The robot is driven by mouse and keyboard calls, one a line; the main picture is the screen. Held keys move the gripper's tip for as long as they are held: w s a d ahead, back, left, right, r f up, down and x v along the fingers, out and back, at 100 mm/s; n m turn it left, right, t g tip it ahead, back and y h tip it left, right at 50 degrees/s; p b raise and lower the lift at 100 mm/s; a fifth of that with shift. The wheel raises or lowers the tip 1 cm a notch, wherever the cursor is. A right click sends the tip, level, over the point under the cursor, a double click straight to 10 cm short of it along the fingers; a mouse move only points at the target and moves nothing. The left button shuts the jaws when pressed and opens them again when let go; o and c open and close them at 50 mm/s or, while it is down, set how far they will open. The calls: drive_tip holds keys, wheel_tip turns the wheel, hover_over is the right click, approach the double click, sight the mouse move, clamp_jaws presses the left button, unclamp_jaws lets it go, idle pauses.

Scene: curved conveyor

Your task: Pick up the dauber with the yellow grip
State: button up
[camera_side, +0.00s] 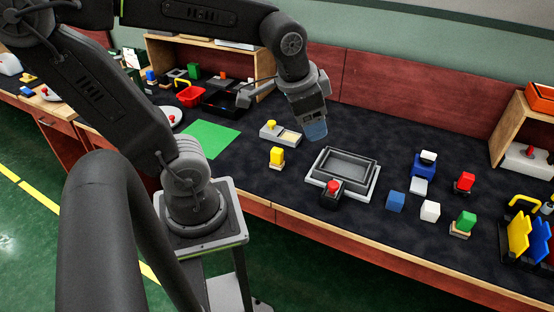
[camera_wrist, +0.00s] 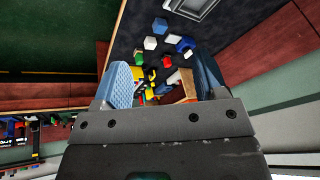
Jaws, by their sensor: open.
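I cannot make out the yellow dauber in the wrist view.
A grey tray (camera_side: 372,178) and a red-button box (camera_side: 332,190) stand right of the dauber. A yellow-knobbed device (camera_side: 270,131) stands behind it. Red (camera_side: 465,181) and green-topped (camera_side: 465,222) pieces and loose cubes (camera_side: 396,201) lie farther right. A green sheet (camera_side: 211,139) lies left.

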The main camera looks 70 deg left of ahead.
drive_tip(key=w+a+f+m+g+y, duration=0.1)
drive_tip(key=w+a+f+g, duration=0.15)
drive_tip(key=a, duration=0.25)
drive_tip(key=w+a+f+m+g, duration=0.1)
drive_tip(key=w+a+f, duration=0.2)
drive_tip(key=a, duration=0.1)
drive_tip(key=m+g, duration=0.4)
drive_tip(key=m, duration=0.1)
approach(278, 150)
drive_tip(key=shift+y, duration=0.4)
drive_tip(key=x, duration=0.6)
drive_tip(key=shift+s+f, duration=0.25)
drive_tip(key=shift+f, duration=0.05)
drive_tip(key=shift+d+x, duration=0.2)
drive_tip(key=shift+x, duration=2.85)
drive_tip(key=shift+w+f, duration=0.1)
drive_tip(key=shift+w, duration=0.05)
drive_tip(key=c, duration=1)
